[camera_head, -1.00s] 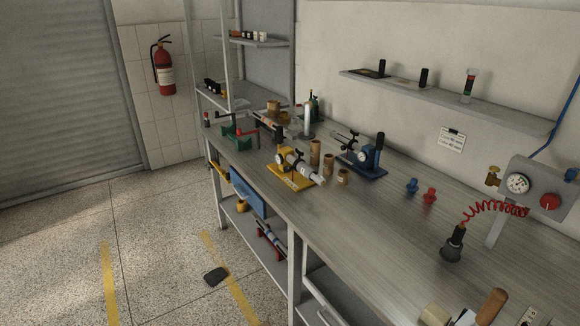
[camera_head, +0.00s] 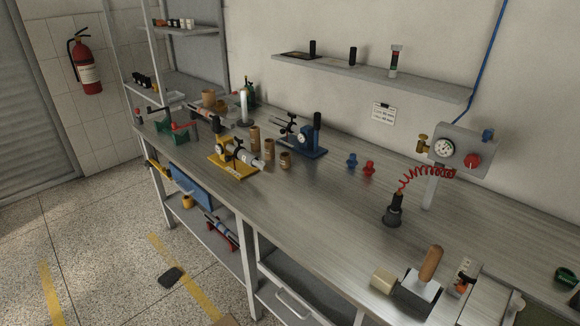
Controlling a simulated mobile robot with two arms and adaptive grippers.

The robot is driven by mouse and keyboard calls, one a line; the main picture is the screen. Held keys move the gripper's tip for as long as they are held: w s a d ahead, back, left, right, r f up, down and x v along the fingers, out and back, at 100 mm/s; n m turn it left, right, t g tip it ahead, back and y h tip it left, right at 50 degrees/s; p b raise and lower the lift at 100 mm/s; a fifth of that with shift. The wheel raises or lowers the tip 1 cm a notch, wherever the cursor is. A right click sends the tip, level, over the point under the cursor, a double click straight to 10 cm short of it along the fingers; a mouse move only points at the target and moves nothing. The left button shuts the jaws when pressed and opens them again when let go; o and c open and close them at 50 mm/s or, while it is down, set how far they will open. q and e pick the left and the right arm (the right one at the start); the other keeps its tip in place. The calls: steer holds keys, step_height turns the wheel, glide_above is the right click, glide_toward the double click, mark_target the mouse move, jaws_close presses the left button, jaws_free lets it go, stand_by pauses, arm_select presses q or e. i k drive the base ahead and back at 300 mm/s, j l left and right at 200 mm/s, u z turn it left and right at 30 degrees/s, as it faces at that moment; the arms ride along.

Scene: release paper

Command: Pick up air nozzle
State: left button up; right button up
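The air nozzle appears to be the black piece (camera_head: 393,211) standing upright on the workbench (camera_head: 310,215), right of centre. It has a wide dark base and a narrower top with a small brownish tip. A red coiled hose (camera_head: 428,172) runs from near its top to a grey regulator box (camera_head: 460,148) with a round gauge and a red knob. Nothing covers the nozzle. Neither of my grippers is in view.
Blue and red small fittings (camera_head: 369,169) stand behind the nozzle. A wooden-handled tool (camera_head: 430,265) and a pale block (camera_head: 383,280) lie near the front edge. Yellow (camera_head: 232,170) and blue (camera_head: 305,140) gauge fixtures stand farther left. A wall shelf (camera_head: 375,72) hangs above.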

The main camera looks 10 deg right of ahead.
mark_target(398, 198)
steer(key=i+j+z, duration=0.1)
steer(key=z, duration=0.75)
steer(key=i+j+z, duration=0.25)
steer(key=j, duration=0.2)
steer(key=i+j+z, duration=0.1)
steer(key=j+z, duration=0.15)
steer(key=j, duration=0.2)
steer(key=i+j+z, duration=0.2)
steer(key=j, duration=0.3)
steer(key=j+z, duration=0.25)
steer(key=j, duration=0.3)
steer(key=i+j, duration=0.1)
steer(key=j, duration=1.35)
steer(key=i+j+z, duration=0.1)
steer(key=j, duration=0.6)
